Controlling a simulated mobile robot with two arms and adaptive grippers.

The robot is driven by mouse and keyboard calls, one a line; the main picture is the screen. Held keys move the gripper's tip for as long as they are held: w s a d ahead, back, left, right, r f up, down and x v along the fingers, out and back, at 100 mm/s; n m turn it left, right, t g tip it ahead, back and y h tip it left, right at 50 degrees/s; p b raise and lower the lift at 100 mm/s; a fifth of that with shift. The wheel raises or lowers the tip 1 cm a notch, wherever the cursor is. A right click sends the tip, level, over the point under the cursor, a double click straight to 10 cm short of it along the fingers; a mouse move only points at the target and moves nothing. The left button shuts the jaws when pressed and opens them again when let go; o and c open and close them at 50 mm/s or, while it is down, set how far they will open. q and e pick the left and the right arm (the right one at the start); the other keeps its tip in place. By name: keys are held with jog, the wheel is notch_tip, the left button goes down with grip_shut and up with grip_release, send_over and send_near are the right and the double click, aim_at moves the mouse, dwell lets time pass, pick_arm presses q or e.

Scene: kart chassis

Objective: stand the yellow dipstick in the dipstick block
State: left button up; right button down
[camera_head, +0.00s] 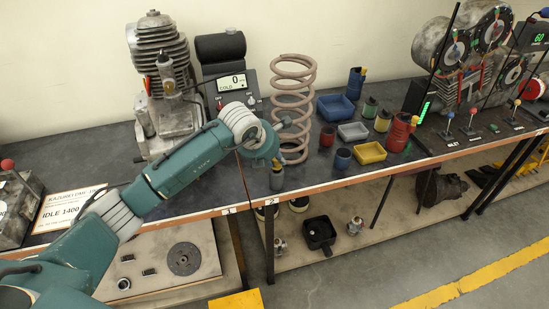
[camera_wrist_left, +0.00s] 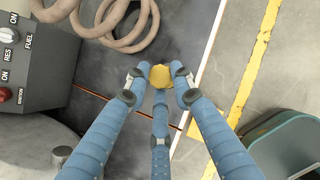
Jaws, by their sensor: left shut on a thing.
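My left gripper (camera_head: 279,165) is over the front edge area of the workbench, in front of the coil spring. In the left wrist view the gripper (camera_wrist_left: 160,80) has its fingers closed around a yellow rounded piece (camera_wrist_left: 160,76), which looks like the dipstick's top. The rest of the dipstick is hidden below it. My right gripper is not in view.
The pinkish coil spring (camera_head: 294,100) stands just behind the gripper. To the right are a blue tray (camera_head: 335,107), a yellow tray (camera_head: 369,153), a red can (camera_head: 399,132) and small cups.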

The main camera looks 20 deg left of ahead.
pick_arm(q)
jog(key=shift+f+b, duration=0.75)
jog(key=shift+f, duration=0.2)
jog(key=o, duration=1.2)
jog(key=shift+r, duration=0.1)
jog(key=shift+c, duration=0.2)
jog(key=v, duration=1.2)
jog(key=shift+s, duration=0.1)
